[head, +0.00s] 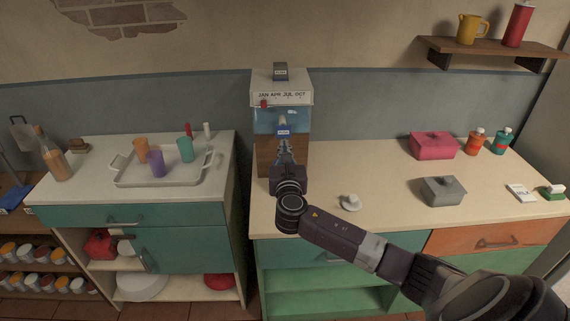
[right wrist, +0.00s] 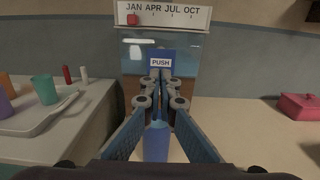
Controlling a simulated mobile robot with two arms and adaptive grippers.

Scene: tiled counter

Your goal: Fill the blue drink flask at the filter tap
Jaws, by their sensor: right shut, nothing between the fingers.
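The filter dispenser (head: 264,125) stands at the left end of the right counter, with water visible behind its clear front. Its blue PUSH plate (right wrist: 160,57) is straight ahead in the right wrist view and also shows in the head view (head: 283,131). My right gripper (right wrist: 160,76) is shut and empty, its fingertips at the plate's lower edge; I cannot tell whether they touch it. A blue object, apparently the drink flask (right wrist: 157,143), shows upright below and between the fingers. In the head view my gripper (head: 285,145) hides it. My left gripper is not in view.
A white lid-like piece (head: 350,203) lies on the counter right of my wrist. A grey box (head: 443,190) and pink box (head: 433,145) stand farther right. A tray (head: 190,179) with cups sits on the left counter, across a gap.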

